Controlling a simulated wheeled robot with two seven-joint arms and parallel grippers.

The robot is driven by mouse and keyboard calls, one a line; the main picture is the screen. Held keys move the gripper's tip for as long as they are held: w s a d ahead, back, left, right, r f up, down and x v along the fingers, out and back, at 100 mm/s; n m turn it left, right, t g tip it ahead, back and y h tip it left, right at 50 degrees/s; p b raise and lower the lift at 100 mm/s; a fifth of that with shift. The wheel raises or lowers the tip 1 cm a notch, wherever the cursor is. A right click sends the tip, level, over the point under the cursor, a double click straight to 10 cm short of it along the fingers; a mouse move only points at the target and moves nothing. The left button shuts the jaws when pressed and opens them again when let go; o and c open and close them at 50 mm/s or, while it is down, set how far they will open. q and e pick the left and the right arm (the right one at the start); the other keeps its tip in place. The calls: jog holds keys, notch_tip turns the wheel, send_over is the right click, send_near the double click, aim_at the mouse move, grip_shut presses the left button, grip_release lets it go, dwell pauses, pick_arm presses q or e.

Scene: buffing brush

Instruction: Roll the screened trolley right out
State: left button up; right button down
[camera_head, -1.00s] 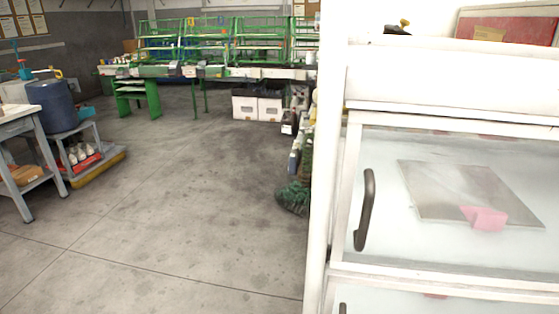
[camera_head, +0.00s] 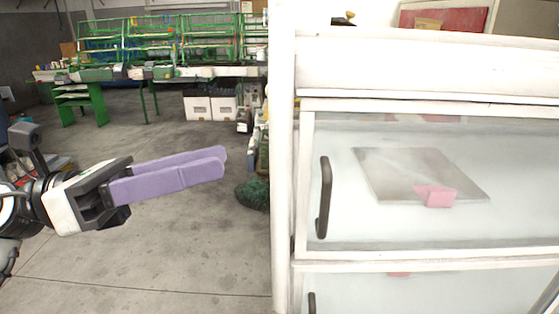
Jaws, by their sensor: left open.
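A tall white-framed unit with clear panels (camera_head: 285,190) fills the right half; it seems to be the screened trolley, but its base and any wheels are out of view. A dark upright handle (camera_head: 323,197) is on its upper panel, and a second handle (camera_head: 312,303) is cut off below. Behind the upper panel are a grey plate (camera_head: 385,175) and a pink block (camera_head: 436,197). My left gripper (camera_head: 223,163), with long purple fingers, is open and empty. In the picture it is left of the white frame, pointing towards it, with a visible gap. My right gripper is not in view.
Open concrete floor (camera_head: 140,255) lies left of the unit. Green racks and a bench (camera_head: 125,72) stand at the back, with white boxes (camera_head: 210,107) underneath. A dark green bristly thing (camera_head: 253,194) lies on the floor close to the frame's left side.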

aim_at(279, 162)
pick_arm(q)
jog(key=d+m+p, duration=0.1)
jog(key=d, duration=0.2)
jog(key=d+m+y+p, duration=0.1)
jog(key=d, duration=0.2)
jog(key=w+d+m+y+p, duration=0.1)
jog(key=d, duration=0.2)
jog(key=shift+w+d+r+g, duration=0.1)
jog(key=shift+d+g, duration=0.25)
jog(key=shift+g, duration=0.05)
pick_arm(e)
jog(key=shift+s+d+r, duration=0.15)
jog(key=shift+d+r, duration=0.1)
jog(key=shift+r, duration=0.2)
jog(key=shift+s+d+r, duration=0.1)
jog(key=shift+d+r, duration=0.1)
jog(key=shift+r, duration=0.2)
pick_arm(q)
grip_shut()
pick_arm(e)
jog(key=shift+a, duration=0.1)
